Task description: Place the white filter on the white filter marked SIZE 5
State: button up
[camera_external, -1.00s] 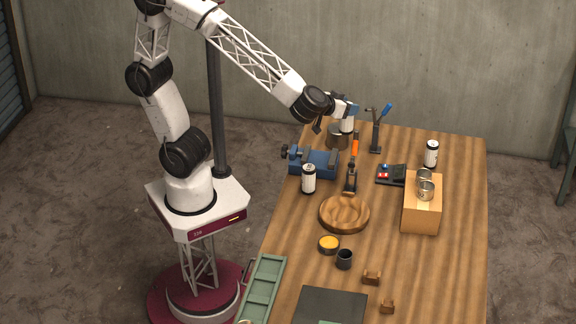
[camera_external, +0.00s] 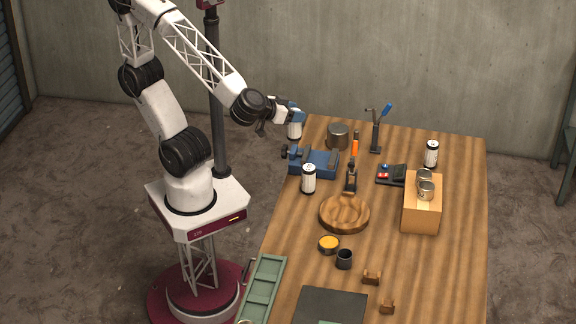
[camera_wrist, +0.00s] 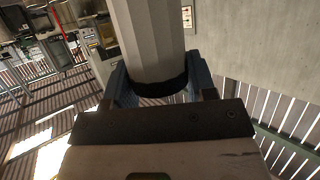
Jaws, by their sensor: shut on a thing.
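My gripper (camera_external: 296,116) is shut on a white filter (camera_external: 294,131) and holds it upright near the far left edge of the table. The held filter (camera_wrist: 149,40) fills the top middle of the wrist view between my blue fingers, with a dark band at its near end. A second white filter (camera_external: 308,179) with dark ends stands on the table in front of the blue vise. A third white filter (camera_external: 431,153) stands at the back right. The size markings are too small to read on any of them.
A blue vise (camera_external: 316,163) lies between the held filter and the front standing one. A metal pot (camera_external: 338,136), a stand with a blue-handled tool (camera_external: 376,135), a wooden bowl (camera_external: 344,214) and a cardboard box (camera_external: 421,213) stand nearby. Bare tabletop (camera_external: 460,240) lies at the right.

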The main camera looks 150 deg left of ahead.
jog(key=s+d+f+m+t, duration=0.1)
jog(key=s+d+f, duration=0.3)
jog(key=s+d, duration=0.3)
jog(key=shift+f+t, duration=0.15)
jog(key=shift+t, duration=0.15)
jog(key=shift+h, duration=0.3)
jog(key=w+a+f, duration=0.1)
jog(key=w+a, duration=0.8)
jog(key=w, duration=0.3)
jog(key=shift+w+f, duration=0.15)
jog(key=shift+f, duration=0.05)
dwell(0.5)
dwell(0.3)
jog(key=shift+w+a+f, duration=0.1)
jog(key=shift+w+f, duration=0.05)
jog(key=shift+f, duration=0.75)
jog(key=shift+w+a+f, duration=0.1)
jog(key=shift+f, duration=0.8)
jog(key=shift+f, duration=0.2)
